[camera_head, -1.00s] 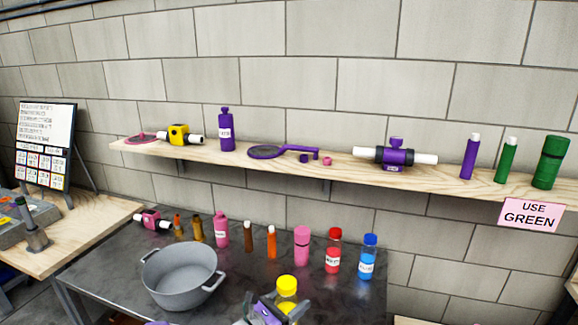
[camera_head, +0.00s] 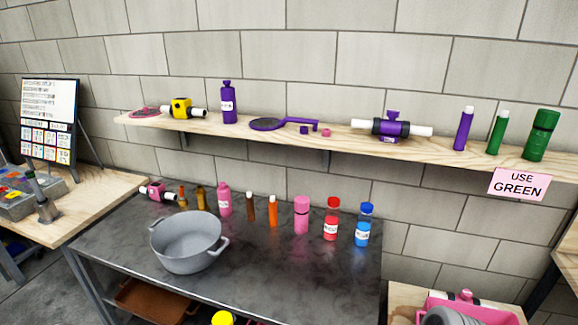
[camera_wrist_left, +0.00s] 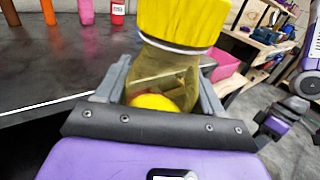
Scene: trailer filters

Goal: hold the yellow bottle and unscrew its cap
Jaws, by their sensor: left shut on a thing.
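The yellow bottle (camera_wrist_left: 165,68) shows large in the left wrist view, see-through, with its ridged yellow cap (camera_wrist_left: 180,22) on top. My left gripper (camera_wrist_left: 160,88) is shut on the bottle's body below the cap, and the bottle leans slightly in the picture. In the head view only the yellow cap (camera_head: 222,318) shows at the bottom edge; the left gripper is out of that picture. A purple and dark grey part at the right of the left wrist view looks like my right gripper (camera_wrist_left: 278,122), apart from the bottle. Its jaws are not clear.
A dark table (camera_head: 285,265) holds a grey pot (camera_head: 188,250) and a row of bottles at its back. A wooden shelf (camera_head: 350,145) above carries more bottles and parts. A pink bin (camera_head: 470,308) stands at lower right. The table's front right is clear.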

